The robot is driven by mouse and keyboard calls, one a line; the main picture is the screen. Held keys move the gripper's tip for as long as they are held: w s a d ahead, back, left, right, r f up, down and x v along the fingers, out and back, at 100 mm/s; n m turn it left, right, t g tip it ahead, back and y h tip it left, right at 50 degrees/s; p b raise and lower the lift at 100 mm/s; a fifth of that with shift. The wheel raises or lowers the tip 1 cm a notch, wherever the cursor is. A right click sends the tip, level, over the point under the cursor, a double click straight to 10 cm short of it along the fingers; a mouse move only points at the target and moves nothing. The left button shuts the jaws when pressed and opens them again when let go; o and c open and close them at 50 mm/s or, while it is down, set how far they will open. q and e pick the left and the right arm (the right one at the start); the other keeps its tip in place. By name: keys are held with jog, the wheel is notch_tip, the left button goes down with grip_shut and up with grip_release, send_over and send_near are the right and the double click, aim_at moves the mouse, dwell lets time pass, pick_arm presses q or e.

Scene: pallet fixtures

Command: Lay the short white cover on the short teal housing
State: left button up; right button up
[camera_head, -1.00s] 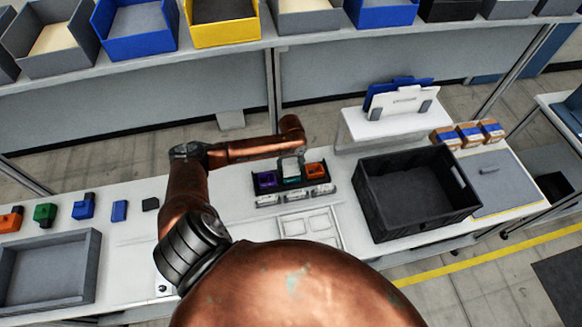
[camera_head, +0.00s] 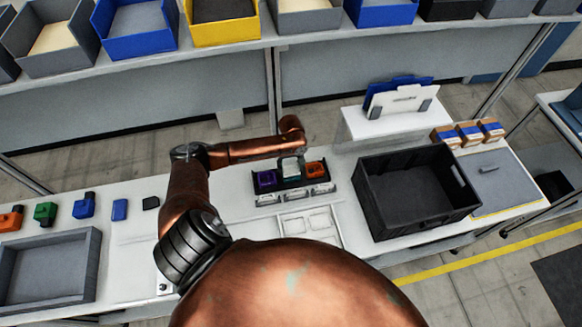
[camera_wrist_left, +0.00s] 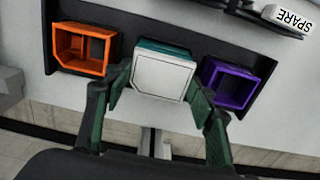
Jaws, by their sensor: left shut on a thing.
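The short white cover (camera_wrist_left: 162,75) is held between the fingers of my left gripper (camera_wrist_left: 160,84), which is shut on it. In the left wrist view the cover lies over the short teal housing (camera_wrist_left: 165,47), hiding most of it; a teal edge shows along its far side. I cannot tell whether the cover touches the housing. In the head view the white cover (camera_head: 290,165) is small, with a bit of teal below it. The housing stands in the dark fixture (camera_head: 283,190), between a purple housing (camera_head: 266,179) and an orange housing (camera_head: 315,170). My right gripper is not in view.
A white tray (camera_head: 283,235) lies in front of the fixture. A black crate (camera_head: 372,213) stands to the right. A grey tray (camera_head: 92,268) and several coloured parts, including a green one (camera_head: 45,212), are at the left. A white stand (camera_head: 395,135) is behind the crate.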

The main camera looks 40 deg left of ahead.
aim_at(291, 169)
pick_arm(q)
jog(key=shift+f, duration=0.4)
dwell(0.3)
jog(key=o, duration=0.7)
jog(key=shift+c, duration=0.2)
jog(key=o, duration=0.4)
jog(key=shift+c, duration=0.2)
jog(key=shift+r, duration=0.1)
jog(key=shift+r, duration=0.4)
notch_tip(291, 169, up, 11)
